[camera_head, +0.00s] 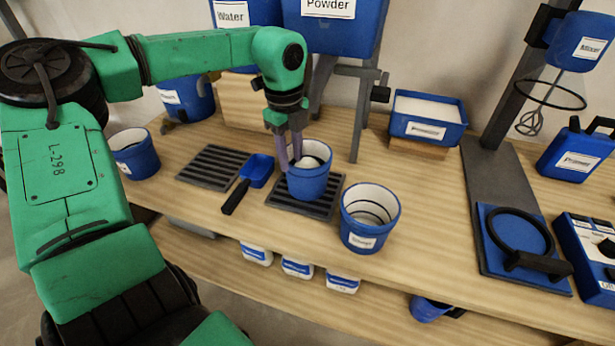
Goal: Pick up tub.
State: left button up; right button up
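A blue tub (307,184) with a pale interior stands upright on a dark slatted grate (330,208) in the middle of the bench. My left gripper (290,158) points down at the tub's left rim, with its purple fingers at the rim. I cannot tell whether the fingers grip the wall or only stand around it. Another blue tub (362,240), labelled and with dark rings inside, stands at the front right of it. A third blue tub (140,163) stands at the far left. My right gripper is not in view.
A blue scoop (257,170) lies left of the middle tub, beside an empty grate (213,166). The powder hopper (340,32) and its legs stand behind. A blue tray (428,118) and a mixer stand (500,180) are at the right. Small containers (297,268) sit on the lower shelf.

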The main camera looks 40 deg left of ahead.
aim_at(293, 170)
pick_arm(q)
jog(key=f, duration=0.5)
jog(key=shift+w+a+f+b, duration=0.1)
jog(key=shift+w+b, duration=0.15)
jog(key=shift+b, duration=0.15)
grip_shut()
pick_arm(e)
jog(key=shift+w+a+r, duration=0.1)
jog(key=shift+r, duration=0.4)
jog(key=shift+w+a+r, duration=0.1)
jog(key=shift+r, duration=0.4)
